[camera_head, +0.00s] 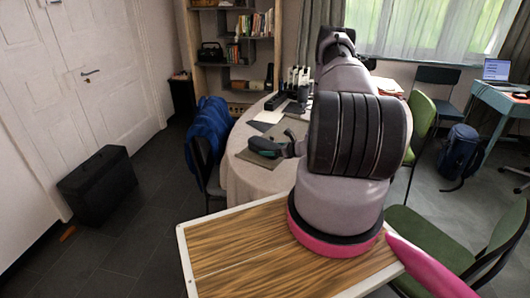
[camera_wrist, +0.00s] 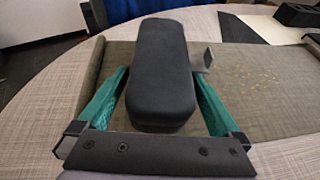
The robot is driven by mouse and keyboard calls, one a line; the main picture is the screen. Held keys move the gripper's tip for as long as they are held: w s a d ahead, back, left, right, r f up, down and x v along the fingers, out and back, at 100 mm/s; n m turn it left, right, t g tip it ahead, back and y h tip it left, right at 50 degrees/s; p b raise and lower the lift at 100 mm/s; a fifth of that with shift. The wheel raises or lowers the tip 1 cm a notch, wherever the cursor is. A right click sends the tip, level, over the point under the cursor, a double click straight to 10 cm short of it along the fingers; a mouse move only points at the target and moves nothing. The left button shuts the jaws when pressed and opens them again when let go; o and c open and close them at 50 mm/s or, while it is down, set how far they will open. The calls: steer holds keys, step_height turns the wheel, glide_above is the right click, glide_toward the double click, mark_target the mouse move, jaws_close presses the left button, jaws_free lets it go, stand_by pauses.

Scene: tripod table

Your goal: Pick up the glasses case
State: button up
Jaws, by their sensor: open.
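The glasses case, a black rounded oblong case (camera_wrist: 158,70), lies lengthwise in the middle of the wrist view on a grey-green mat (camera_wrist: 265,90). My gripper (camera_wrist: 161,78) is open, with one teal finger on each side of the case. A narrow gap shows between the case and each finger, though contact low down is hard to judge. The near end of the case is close to the gripper's dark crossbar.
A white sheet (camera_wrist: 250,26) and a dark box-like object (camera_wrist: 283,14) lie beyond the mat. Dark upright items (camera_head: 298,80) stand at the table's back. A green chair (camera_head: 420,115) is at the right.

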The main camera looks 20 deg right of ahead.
steer(key=shift+w+a+f, duration=0.2)
steer(key=shift+w, duration=0.25)
jaws_close()
steer(key=shift+r, duration=0.1)
